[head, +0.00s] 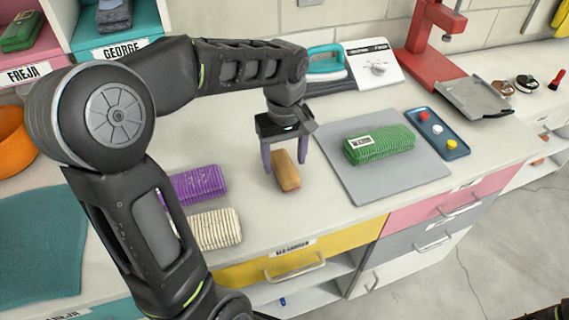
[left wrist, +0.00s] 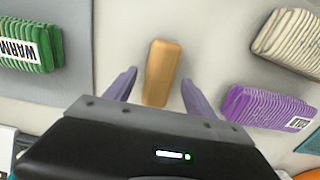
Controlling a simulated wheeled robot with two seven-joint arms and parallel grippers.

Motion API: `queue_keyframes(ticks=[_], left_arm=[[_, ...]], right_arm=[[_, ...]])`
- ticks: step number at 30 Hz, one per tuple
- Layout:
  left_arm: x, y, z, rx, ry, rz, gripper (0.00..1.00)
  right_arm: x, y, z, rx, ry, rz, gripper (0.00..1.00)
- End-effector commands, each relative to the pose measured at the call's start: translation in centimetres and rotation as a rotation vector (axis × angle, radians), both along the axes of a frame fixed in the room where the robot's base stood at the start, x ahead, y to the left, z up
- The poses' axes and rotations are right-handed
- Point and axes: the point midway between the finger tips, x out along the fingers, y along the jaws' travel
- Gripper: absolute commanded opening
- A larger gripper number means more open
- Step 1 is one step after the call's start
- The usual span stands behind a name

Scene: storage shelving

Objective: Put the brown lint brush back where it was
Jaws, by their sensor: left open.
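The brown lint brush (head: 286,171) lies on the white countertop, between the purple folded cloth and the grey mat. My left gripper (head: 282,166) is above it with its purple fingers open, pointing down at the brush. In the left wrist view the brush (left wrist: 161,73) lies between the two spread fingers of the left gripper (left wrist: 158,90), with a gap on each side. Its bristles are not visible. My right gripper is not in view; only a dark piece shows at the bottom right corner of the head view.
A purple folded cloth (head: 198,185) and a cream one (head: 212,228) lie left of the brush. A green folded cloth (head: 379,144) lies on a grey mat (head: 352,183) to the right. A blue tray (head: 427,126) holds coloured pieces. Bare counter surrounds the brush.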

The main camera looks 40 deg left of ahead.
Motion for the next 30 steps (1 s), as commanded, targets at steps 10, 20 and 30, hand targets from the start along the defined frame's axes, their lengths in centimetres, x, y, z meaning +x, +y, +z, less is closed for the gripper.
queue_keyframes(ticks=[10,20,30], left_arm=[[0.1,-0.1,7.2,0.000,-0.004,-0.001,0.63],[0.0,0.0,9.5,-0.001,-0.001,0.000,0.63],[0.0,0.0,9.5,-0.001,-0.001,0.000,0.63]], right_arm=[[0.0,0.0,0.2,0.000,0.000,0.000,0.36],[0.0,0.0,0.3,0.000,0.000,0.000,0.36],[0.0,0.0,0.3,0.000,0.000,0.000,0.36]])
